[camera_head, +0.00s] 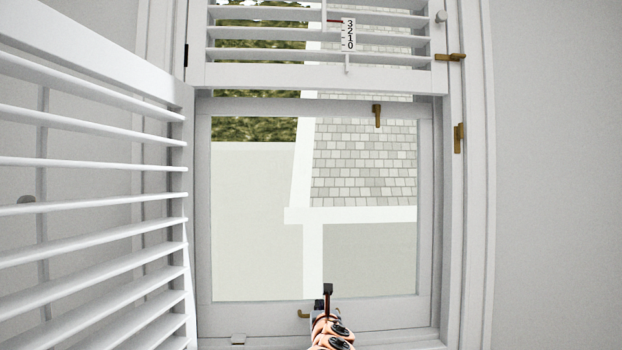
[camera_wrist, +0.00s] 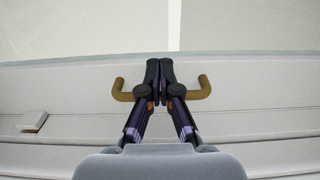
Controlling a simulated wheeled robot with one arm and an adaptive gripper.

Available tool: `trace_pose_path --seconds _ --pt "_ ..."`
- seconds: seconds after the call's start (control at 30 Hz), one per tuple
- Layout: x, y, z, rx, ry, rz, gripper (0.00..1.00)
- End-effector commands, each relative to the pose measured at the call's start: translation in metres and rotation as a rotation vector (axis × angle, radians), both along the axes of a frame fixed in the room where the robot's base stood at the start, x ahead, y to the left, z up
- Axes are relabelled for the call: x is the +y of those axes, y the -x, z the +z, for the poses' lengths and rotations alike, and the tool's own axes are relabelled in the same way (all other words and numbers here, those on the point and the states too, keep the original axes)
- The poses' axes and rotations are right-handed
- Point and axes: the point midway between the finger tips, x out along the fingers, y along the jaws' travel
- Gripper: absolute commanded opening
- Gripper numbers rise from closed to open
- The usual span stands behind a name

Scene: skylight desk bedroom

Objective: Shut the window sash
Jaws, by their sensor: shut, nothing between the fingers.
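The window sash (camera_head: 316,312) is a white frame around a clear pane, seen face on in the head view. Its bottom rail also shows in the wrist view (camera_wrist: 245,88). A brass pull handle (camera_wrist: 205,86) is on that rail; its left end shows in the head view (camera_head: 303,314). My gripper (camera_wrist: 160,66) is shut and empty, in front of the handle's middle, which it hides. It also shows at the bottom of the head view (camera_head: 327,290). I cannot tell whether the fingertips touch the rail, or whether any gap is left at the sash.
A louvred shutter panel (camera_head: 95,165) stands swung open on the left. Another louvred panel (camera_head: 300,75) with a number scale (camera_head: 348,34) covers the window's top. Brass latches (camera_head: 459,138) are on the right frame, and a brass catch (camera_head: 377,115) hangs near the pane's top.

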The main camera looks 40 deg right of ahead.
Motion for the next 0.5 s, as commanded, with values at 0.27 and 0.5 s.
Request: trace_pose_path --seconds 0.27,0.5 --pt "0.004 0.003 0.0 0.0 0.002 0.001 0.0" --pt "0.016 0.019 0.0 -0.001 0.004 0.001 0.0"
